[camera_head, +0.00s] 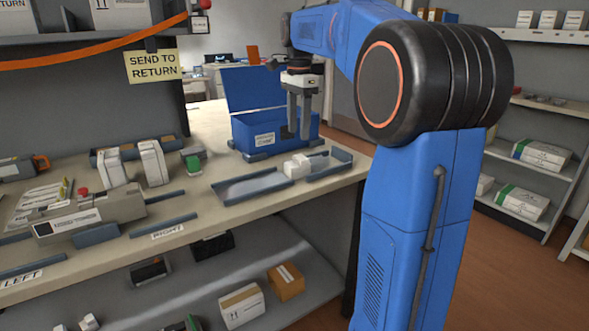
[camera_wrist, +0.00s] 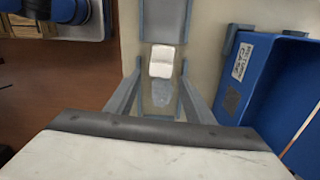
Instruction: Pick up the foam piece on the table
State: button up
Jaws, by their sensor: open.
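The white foam piece (camera_head: 298,166) lies on the right side of the table (camera_head: 225,187), among low grey trays. It looks like joined white blocks. In the wrist view the foam piece (camera_wrist: 162,61) lies ahead, between the lines of my two fingers, with a grey tray below it. My gripper (camera_head: 298,132) hangs pointing down, above and behind the foam piece in the head view, in front of the blue box. Its fingers are apart and nothing is between them. In the wrist view my gripper (camera_wrist: 160,80) shows one finger on each side.
A blue open box (camera_head: 240,132) stands close behind the foam; its wall (camera_wrist: 245,70) is at the right in the wrist view. Grey trays (camera_head: 252,186) lie around the foam. A shelf (camera_head: 180,275) is below.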

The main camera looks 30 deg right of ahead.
aim_at(298, 158)
notch_tip(298, 158, down, 12)
jog(key=shift+w+d+f, duration=0.1)
jog(key=shift+w+f, duration=0.05)
jog(key=shift+f, duration=0.05)
jog(key=c, duration=0.8)
